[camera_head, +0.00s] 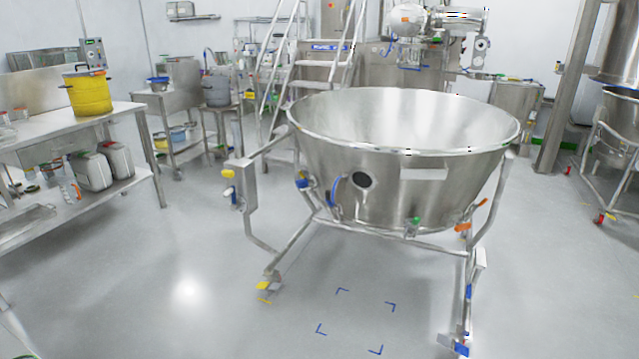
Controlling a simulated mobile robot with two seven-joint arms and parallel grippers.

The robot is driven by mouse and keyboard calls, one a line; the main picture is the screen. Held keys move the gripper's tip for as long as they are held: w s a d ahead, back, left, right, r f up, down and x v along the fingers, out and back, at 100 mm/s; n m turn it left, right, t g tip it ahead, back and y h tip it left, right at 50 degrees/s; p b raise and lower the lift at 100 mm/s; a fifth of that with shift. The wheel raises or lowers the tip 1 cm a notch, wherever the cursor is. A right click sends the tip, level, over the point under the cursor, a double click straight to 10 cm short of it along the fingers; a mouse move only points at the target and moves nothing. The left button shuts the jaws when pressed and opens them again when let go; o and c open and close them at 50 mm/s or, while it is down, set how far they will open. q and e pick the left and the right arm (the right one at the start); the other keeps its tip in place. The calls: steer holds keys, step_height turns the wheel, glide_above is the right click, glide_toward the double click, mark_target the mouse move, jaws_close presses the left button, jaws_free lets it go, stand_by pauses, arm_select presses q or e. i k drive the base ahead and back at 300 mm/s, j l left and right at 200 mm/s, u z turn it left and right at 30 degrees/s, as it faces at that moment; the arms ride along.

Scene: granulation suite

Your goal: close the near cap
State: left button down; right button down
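A large steel bowl (420,185) on a wheeled tubular frame stands in the middle of the view. A small dark round port (362,180) with a light rim shows on its near wall. A curved blue piece (335,190) sits just left of the port. A green-topped fitting (413,222) is low on the bowl's front. I cannot tell for sure which of these parts is the near cap or how it stands. Neither of my grippers is in view.
A steel bench (125,109) with a yellow drum (88,93) stands at the left. Steel stairs (315,72) rise behind the bowl. Blue corner marks (321,329) lie on the floor in front. The floor at front left is clear. Another wheeled vessel (618,125) stands at far right.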

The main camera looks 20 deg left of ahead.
mark_target(337, 194)
steer(key=i+u, duration=0.35)
steer(key=i, duration=0.15)
steer(key=i+l+u, duration=0.1)
steer(key=i+u, duration=0.25)
steer(key=i, duration=0.15)
steer(key=i+j+u, duration=0.1)
steer(key=i+u, duration=1.15)
steer(key=i, duration=0.5)
steer(key=z, duration=3.1)
steer(key=j, duration=0.1)
